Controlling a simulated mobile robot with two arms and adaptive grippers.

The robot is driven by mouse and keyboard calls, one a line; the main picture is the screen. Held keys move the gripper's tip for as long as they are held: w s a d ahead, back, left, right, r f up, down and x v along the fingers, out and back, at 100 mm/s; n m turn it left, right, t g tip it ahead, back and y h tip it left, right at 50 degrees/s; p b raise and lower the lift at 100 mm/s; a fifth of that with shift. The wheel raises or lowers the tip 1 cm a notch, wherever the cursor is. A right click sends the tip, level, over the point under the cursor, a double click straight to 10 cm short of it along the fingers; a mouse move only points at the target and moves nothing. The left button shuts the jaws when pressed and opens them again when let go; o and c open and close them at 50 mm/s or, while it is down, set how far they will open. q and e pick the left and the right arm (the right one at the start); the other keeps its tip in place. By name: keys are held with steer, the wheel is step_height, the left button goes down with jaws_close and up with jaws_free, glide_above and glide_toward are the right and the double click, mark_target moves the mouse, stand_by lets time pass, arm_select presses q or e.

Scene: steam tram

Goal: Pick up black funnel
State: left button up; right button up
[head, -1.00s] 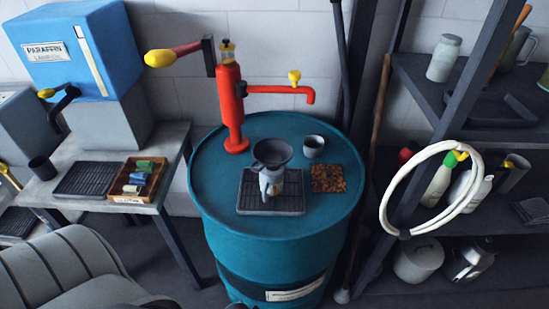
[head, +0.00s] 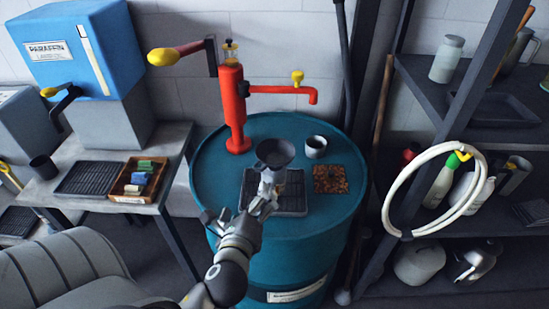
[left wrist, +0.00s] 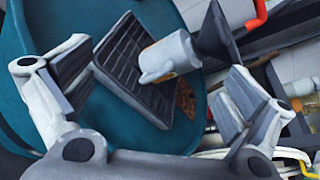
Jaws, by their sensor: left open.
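The black funnel (head: 275,153) stands wide end up in the mouth of a light grey can on the drum. It also shows in the left wrist view (left wrist: 212,38), at the top right. The can (left wrist: 168,57) stands on a black slatted tray (head: 292,201). My left gripper (head: 241,205) is open and empty, in front of the can and lower in the picture than the funnel. In the left wrist view its two fingers are wide apart, with the can showing between them. The gripper hides part of the can and tray in the head view. My right gripper is not in view.
The teal drum (head: 215,180) also carries a red pump (head: 232,105), a grey mug (head: 315,147) and a brown speckled mat (head: 330,180). The pump spout reaches over behind the funnel. A shelf rack with a white hose (head: 392,190) stands right; a side table (head: 160,200) stands left.

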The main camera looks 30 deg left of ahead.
mark_target(270, 165)
arm_select(q)
steer(key=w+r+m+t, duration=0.1)
steer(key=w+m, duration=0.1)
steer(key=m, duration=0.1)
steer(key=w+r+m+t+p, duration=0.1)
steer(key=w+r+m, duration=0.1)
steer(key=m, duration=0.1)
steer(key=w+r+m+t, duration=0.2)
steer(key=w+m, duration=0.1)
steer(key=m, duration=0.1)
steer(key=shift+d+h+p, duration=0.3)
steer(key=shift+h, duration=0.1)
steer(key=shift+x, duration=0.8)
steer(key=shift+p+x, duration=0.9)
steer(key=shift+x, duration=1.4)
steer(key=shift+d, duration=0.1)
steer(key=shift+c, duration=0.3)
